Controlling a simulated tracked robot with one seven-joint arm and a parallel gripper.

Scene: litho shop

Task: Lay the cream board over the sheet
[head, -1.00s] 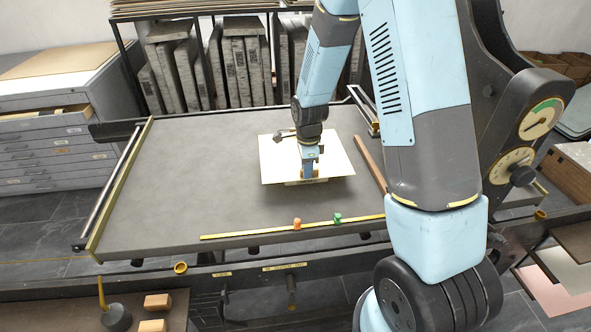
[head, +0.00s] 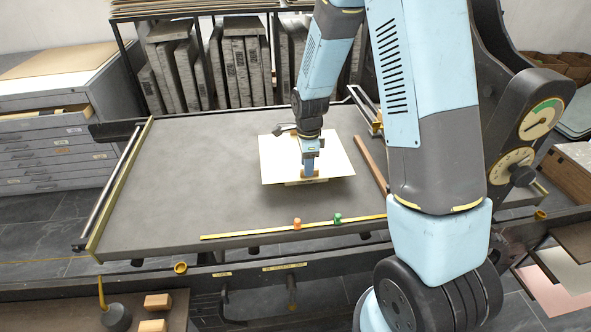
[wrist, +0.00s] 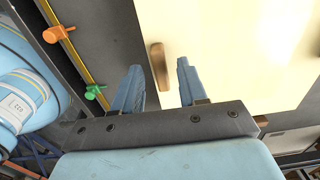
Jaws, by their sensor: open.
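The cream board (head: 275,158) lies flat on the grey press bed, a little right of its middle. A wooden handle strip (wrist: 159,65) shows at the board's near edge in the wrist view, where the cream surface (wrist: 235,55) fills the upper right. My gripper (head: 308,173) is over that near edge. In the wrist view its blue fingers (wrist: 160,75) are apart, with the handle between their tips as seen from above and gaps on both sides. Nothing is gripped. I cannot make out a separate sheet; anything beneath the board is hidden.
The grey bed (head: 190,180) is clear to the left. A yellow rule (head: 255,231) with orange (head: 297,223) and green (head: 337,218) markers runs along its front. A brown bar (head: 371,165) lies right of the board. Dials (head: 540,119) stand at right.

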